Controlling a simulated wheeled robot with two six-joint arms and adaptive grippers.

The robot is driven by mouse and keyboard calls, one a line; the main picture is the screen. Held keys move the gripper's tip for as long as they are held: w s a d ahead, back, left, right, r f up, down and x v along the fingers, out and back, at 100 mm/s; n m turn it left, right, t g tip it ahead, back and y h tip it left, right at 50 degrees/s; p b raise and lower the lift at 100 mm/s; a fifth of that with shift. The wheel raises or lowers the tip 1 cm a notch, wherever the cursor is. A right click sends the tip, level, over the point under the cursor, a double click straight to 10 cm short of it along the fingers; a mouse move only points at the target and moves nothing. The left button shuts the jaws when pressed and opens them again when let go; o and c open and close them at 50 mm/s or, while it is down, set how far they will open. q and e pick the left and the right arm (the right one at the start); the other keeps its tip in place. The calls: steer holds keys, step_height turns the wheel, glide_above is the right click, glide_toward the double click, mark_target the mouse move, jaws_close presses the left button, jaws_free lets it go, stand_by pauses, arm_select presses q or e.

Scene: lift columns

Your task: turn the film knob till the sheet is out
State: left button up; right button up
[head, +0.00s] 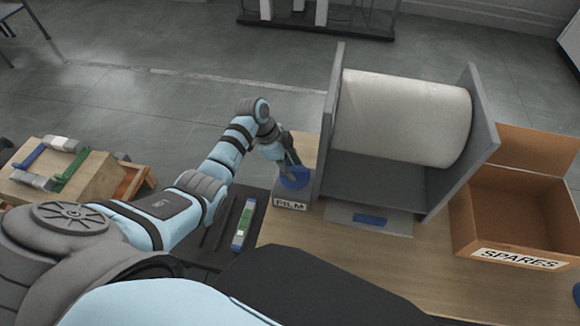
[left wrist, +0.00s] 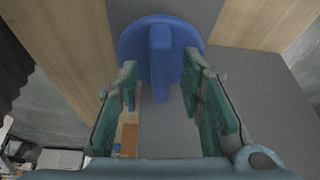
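The blue film knob (head: 294,178) sits on a grey block with a FILM label (head: 290,204), left of the film stand. In the left wrist view the knob (left wrist: 160,48) is a round disc with a raised bar across it. My left gripper (head: 291,163) is at the knob. Its two fingers are apart, one on each side of the bar, with gaps visible between them and it. A large white film roll (head: 400,118) hangs between two grey side plates. A flat grey piece with a blue strip (head: 370,219) lies in front of the stand. My right gripper is out of view.
An open cardboard box labelled SPARES (head: 518,259) stands at the right of the wooden table (head: 330,262). A dark tray (head: 216,237) with a green and white piece lies left of the table. A wooden rack (head: 70,180) with coloured blocks is farther left.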

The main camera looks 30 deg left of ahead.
arm_select(q)
steer(key=shift+c, duration=0.2)
jaws_close()
